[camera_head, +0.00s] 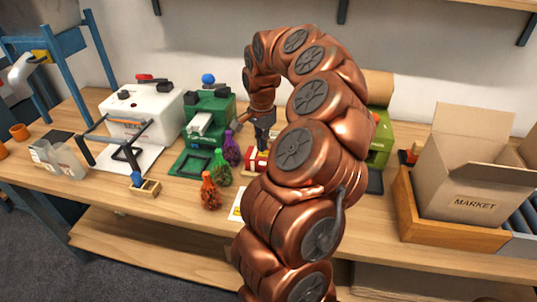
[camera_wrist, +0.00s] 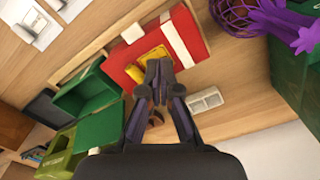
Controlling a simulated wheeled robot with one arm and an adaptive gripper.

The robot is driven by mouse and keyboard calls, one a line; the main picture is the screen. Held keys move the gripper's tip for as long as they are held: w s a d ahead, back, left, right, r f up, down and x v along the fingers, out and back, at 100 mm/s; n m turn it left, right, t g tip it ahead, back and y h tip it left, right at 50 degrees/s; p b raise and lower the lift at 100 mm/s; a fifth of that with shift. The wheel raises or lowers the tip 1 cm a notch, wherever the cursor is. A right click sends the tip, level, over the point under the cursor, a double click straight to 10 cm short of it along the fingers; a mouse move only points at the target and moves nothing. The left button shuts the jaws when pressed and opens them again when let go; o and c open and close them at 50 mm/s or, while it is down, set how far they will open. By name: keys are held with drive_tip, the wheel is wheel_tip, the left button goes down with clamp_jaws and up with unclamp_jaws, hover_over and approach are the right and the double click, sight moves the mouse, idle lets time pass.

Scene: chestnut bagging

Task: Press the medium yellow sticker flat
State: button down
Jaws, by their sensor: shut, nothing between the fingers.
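A red block with a white stripe (camera_wrist: 190,35) lies under my gripper in the wrist view; it also shows in the head view (camera_head: 252,167). A yellow patch (camera_wrist: 134,73), which looks like the yellow sticker, is on the red block. My gripper (camera_wrist: 158,68) is shut and empty, its fingertips over the yellow patch and hiding part of it. I cannot tell whether the tips touch it or whether the sticker is flat. In the head view my gripper (camera_head: 265,143) points down at the block, partly behind my arm.
Net bags in purple (camera_head: 231,149), green (camera_head: 222,175) and orange (camera_head: 211,191) stand left of the block. A green machine (camera_head: 208,110) and a white machine (camera_head: 150,103) stand behind them. A cardboard MARKET box (camera_head: 475,195) sits in a wooden crate (camera_head: 450,232) on the right.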

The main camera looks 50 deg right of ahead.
drive_tip(key=shift+f+b, duration=0.75)
drive_tip(key=shift+f, duration=0.1)
idle(0.5)
drive_tip(key=shift+f+b, duration=0.1)
drive_tip(key=shift+b, duration=0.45)
idle(2.0)
idle(0.8)
drive_tip(key=shift+r+p, duration=0.3)
drive_tip(key=shift+r, duration=3.3)
drive_tip(key=s+a+r+n+p, duration=0.1)
drive_tip(key=a+r+n, duration=0.15)
drive_tip(key=a, duration=0.45)
drive_tip(key=s+a+r+n+p, duration=0.15)
drive_tip(key=a+n, duration=0.25)
drive_tip(key=a, duration=0.4)
drive_tip(key=a+r+n+p, duration=0.1)
drive_tip(key=a+r+n, duration=0.25)
drive_tip(key=a, duration=0.35)
drive_tip(key=s+a+f+n+g+p, duration=0.1)
drive_tip(key=s+a+n, duration=0.3)
drive_tip(key=s, duration=0.6)
drive_tip(key=s+a+f+n+p, duration=0.2)
drive_tip(key=s+a+f+n, duration=0.1)
drive_tip(key=s+a, duration=0.5)
drive_tip(key=shift+s+a+n+g, duration=0.4)
drive_tip(key=shift+s+n, duration=0.4)
drive_tip(key=shift+s, duration=0.1)
